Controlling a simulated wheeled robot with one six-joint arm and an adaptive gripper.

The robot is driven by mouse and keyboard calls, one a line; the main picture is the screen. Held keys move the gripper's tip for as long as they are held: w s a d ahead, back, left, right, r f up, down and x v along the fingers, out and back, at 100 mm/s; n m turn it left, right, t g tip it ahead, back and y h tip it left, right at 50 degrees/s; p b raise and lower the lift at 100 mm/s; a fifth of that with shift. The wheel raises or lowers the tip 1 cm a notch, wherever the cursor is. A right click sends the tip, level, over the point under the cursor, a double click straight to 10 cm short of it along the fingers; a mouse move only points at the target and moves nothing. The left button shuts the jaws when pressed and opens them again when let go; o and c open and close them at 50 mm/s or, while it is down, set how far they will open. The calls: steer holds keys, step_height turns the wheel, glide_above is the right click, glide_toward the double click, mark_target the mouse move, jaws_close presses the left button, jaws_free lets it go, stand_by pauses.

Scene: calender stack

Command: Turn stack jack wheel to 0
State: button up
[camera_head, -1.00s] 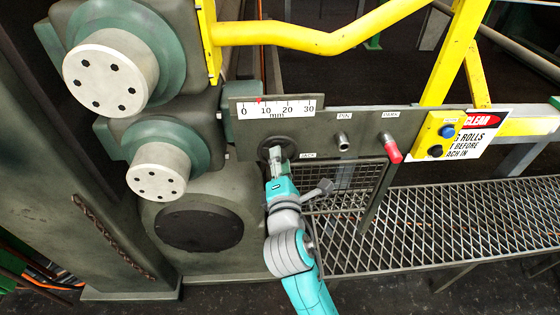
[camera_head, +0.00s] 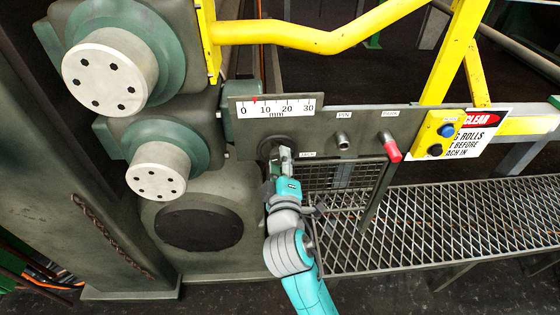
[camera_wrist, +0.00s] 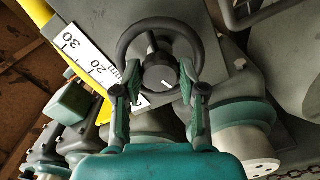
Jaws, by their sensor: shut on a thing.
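The stack jack wheel (camera_head: 270,143) is a dark handwheel on the grey panel, partly hidden by my gripper (camera_head: 281,154) in the head view. In the wrist view its black rim (camera_wrist: 160,23) and hub with a white mark (camera_wrist: 158,72) are clear. The scale also shows in the wrist view (camera_wrist: 88,58).
Right of the wheel on the panel are a PIN knob (camera_head: 343,141) and a red-ended PARK lever (camera_head: 391,149). A yellow button box (camera_head: 439,135) is further right. Rolls (camera_head: 160,170) stand left. A mesh guard (camera_head: 345,187) hangs just below the panel.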

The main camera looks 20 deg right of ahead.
steer(key=m, duration=0.4)
steer(key=shift+f+m, duration=0.1)
steer(key=shift+m, duration=0.2)
steer(key=m, duration=0.5)
steer(key=shift+a, duration=0.1)
steer(key=m, duration=0.5)
steer(key=shift+f+m, duration=0.1)
steer(key=shift+m, duration=0.3)
steer(key=m, duration=0.5)
steer(key=shift+w+a, duration=0.1)
steer(key=shift+a, duration=0.05)
steer(key=m, duration=0.9)
steer(key=shift+a+m, duration=0.1)
steer(key=shift+m, duration=0.2)
steer(key=m, duration=0.4)
steer(key=shift+r, duration=0.25)
steer(key=shift+r+m, duration=0.1)
steer(key=shift+m, duration=2.4)
